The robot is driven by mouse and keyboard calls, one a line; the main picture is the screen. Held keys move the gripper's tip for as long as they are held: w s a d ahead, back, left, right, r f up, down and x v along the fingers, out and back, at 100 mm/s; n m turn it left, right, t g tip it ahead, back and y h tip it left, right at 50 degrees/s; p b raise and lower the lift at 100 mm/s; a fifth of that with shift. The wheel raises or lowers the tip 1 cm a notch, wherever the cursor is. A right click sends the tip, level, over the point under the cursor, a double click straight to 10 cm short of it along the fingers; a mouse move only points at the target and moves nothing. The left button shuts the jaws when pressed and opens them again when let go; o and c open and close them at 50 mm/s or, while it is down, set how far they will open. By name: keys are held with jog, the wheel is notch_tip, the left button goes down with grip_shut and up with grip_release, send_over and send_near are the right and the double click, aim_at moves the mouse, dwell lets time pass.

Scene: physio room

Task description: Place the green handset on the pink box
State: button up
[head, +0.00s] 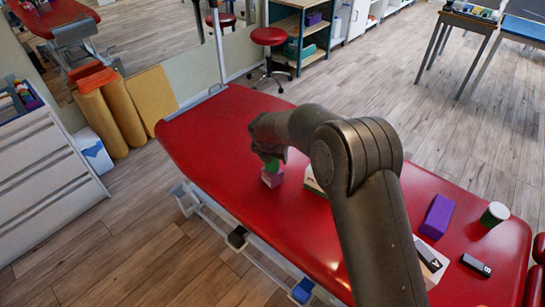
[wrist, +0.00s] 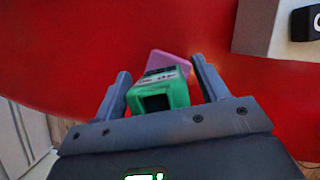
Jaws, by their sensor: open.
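The green handset (head: 271,164) sits directly above the pink box (head: 273,179) on the red treatment table and appears to rest on it. In the wrist view the green handset (wrist: 160,93) lies between the two fingers of my gripper (wrist: 162,66), with its dark end facing the camera. The pink box (wrist: 170,62) shows beyond it, partly covered by the handset. My gripper is open, with a narrow gap beside the handset. In the head view my gripper (head: 269,153) is just above the box, partly hidden by my wrist.
A pale box (head: 312,182) is partly hidden behind my arm. The table's far left end is clear.

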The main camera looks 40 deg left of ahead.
jog(key=v, duration=1.2)
jog(key=shift+r, duration=0.2)
jog(key=w+d+r+m, duration=0.3)
jog(key=d+r+m, duration=0.15)
jog(key=d, duration=0.35)
jog(key=w+d+r+m, duration=0.35)
jog(key=d+r, duration=0.25)
jog(key=d, duration=0.3)
jog(key=s+d+r+m+h, duration=0.1)
jog(key=d+r+m, duration=0.3)
jog(key=d, duration=0.5)
jog(key=d+r+m+h, duration=0.1)
jog(key=d+r+m, duration=0.2)
jog(key=d+m, duration=0.45)
jog(key=s+d+r+m+t, duration=0.1)
jog(key=s+d+m, duration=0.25)
jog(key=d, duration=0.45)
jog(key=s+d+r+m, duration=0.1)
jog(key=s+d+m, duration=0.2)
jog(key=d+m, duration=0.35)
jog(key=s+d+f+m, duration=0.3)
jog(key=s+d+m, duration=0.8)
jog(key=s+d, duration=0.1)
jog(key=shift+s, duration=0.4)
